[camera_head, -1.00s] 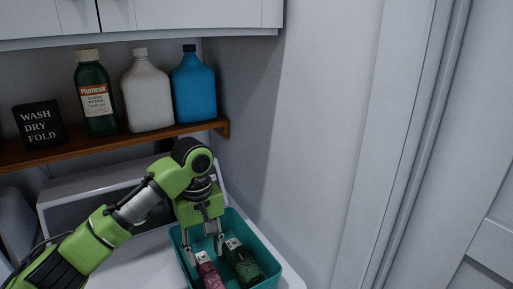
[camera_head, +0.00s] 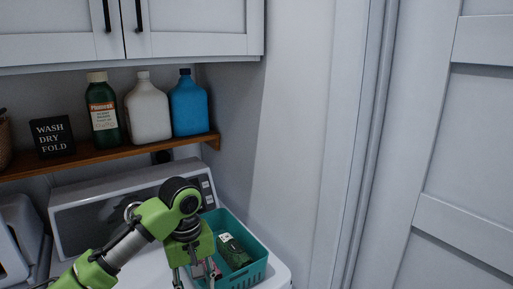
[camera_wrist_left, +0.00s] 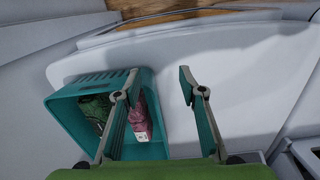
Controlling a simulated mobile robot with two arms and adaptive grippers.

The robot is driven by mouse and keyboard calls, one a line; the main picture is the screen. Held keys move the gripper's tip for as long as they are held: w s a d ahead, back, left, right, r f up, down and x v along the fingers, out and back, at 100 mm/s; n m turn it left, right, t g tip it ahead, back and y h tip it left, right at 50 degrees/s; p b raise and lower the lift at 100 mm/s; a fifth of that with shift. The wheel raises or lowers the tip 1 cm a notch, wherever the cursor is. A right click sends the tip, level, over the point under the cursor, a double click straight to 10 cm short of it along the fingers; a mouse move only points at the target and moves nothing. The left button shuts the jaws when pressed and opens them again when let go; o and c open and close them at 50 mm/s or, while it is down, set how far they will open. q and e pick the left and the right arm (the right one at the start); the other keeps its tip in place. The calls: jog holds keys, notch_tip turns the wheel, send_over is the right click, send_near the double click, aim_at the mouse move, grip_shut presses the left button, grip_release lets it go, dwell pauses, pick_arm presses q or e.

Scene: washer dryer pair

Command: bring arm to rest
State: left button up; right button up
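My left gripper (camera_head: 193,275) hangs from the green arm at the front edge of the teal basket, above the white machine top. In the left wrist view the gripper (camera_wrist_left: 158,88) is open, its two fingers apart with nothing between them. My right gripper is not in view.
A wooden shelf (camera_head: 90,156) carries a green bottle (camera_head: 104,112), a white jug (camera_head: 149,110), a blue jug (camera_head: 189,106) and a black sign (camera_head: 52,136). White cabinets (camera_head: 195,25) hang above. A wall stands close right of the basket. The machine's control panel (camera_head: 90,208) is behind the arm.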

pick_arm(q)
jog(key=s+d+f+m+t+h, duration=0.1)
jog(key=s+d+f+m+h, duration=0.15)
jog(key=s+f, duration=0.45)
jog(key=s+d+f+m+t+h, duration=0.1)
jog(key=s+d+f+m, duration=0.4)
jog(key=f, duration=0.4)
jog(key=s+a+f+t+y, duration=0.2)
jog(key=s+a+f+y, duration=0.15)
jog(key=s+a, duration=1.15)
jog(key=s+d+f+g+b, duration=0.1)
jog(key=s+f, duration=0.1)
jog(key=f, duration=1.2)
jog(key=s+f+g, duration=0.1)
jog(key=s+f, duration=0.1)
jog(key=f, duration=1.2)
jog(key=s+a+f+g, duration=0.1)
jog(key=s+a+f, duration=0.2)
jog(key=s+f, duration=1.2)
jog(key=shift+s+f+m+b, duration=0.35)
jog(key=shift+s+b, duration=0.05)
jog(key=shift+s, duration=0.1)
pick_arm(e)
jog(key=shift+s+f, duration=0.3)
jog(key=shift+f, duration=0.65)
